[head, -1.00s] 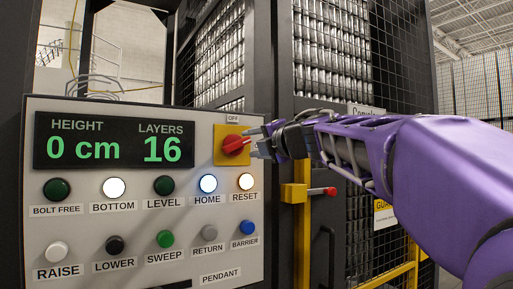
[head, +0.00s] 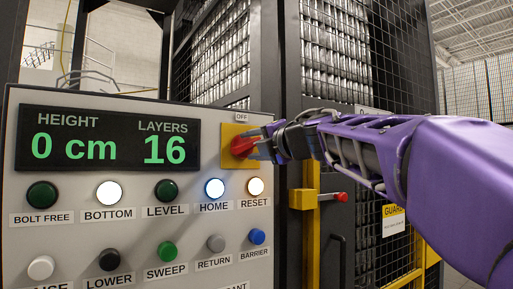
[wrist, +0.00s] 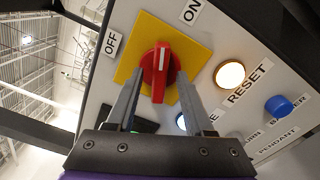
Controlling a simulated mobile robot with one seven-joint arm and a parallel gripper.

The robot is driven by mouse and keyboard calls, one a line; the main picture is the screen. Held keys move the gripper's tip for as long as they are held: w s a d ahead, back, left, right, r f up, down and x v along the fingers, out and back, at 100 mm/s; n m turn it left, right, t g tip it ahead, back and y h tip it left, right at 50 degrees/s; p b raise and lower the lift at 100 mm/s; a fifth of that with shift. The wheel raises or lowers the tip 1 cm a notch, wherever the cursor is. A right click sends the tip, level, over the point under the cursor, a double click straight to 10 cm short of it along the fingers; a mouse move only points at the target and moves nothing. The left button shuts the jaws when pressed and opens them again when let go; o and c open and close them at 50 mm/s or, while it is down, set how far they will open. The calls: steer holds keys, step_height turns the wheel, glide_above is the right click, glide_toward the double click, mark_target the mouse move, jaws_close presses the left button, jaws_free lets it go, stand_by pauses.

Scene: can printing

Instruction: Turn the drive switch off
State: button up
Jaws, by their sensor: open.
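The drive switch is a red rotary knob (wrist: 158,72) with a white line on a yellow square plate (wrist: 138,70). In the wrist view the white line runs along the knob, between the OFF label (wrist: 112,44) and the ON label (wrist: 191,10). The knob (head: 241,147) also shows at the panel's upper right in the head view, partly hidden by my gripper (head: 262,145). My gripper (wrist: 156,88) is open, with one finger on each side of the knob. I cannot tell whether the fingers touch it.
The grey control panel (head: 215,263) has a display (head: 110,138) reading 0 cm and 16 layers, with several buttons below. The lit RESET button (head: 255,187) is just under the switch. A yellow post with a red handle (head: 341,197) and a mesh cage stand to the right.

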stand_by(0.3)
jaws_close()
steer(key=shift+n, duration=0.3)
steer(key=shift+d+n, duration=0.1)
steer(key=shift+n, duration=0.8)
steer(key=n, duration=0.4)
steer(key=shift+n, duration=0.3)
steer(key=n+b, duration=0.1)
steer(key=n, duration=0.5)
steer(key=shift+n, duration=0.3)
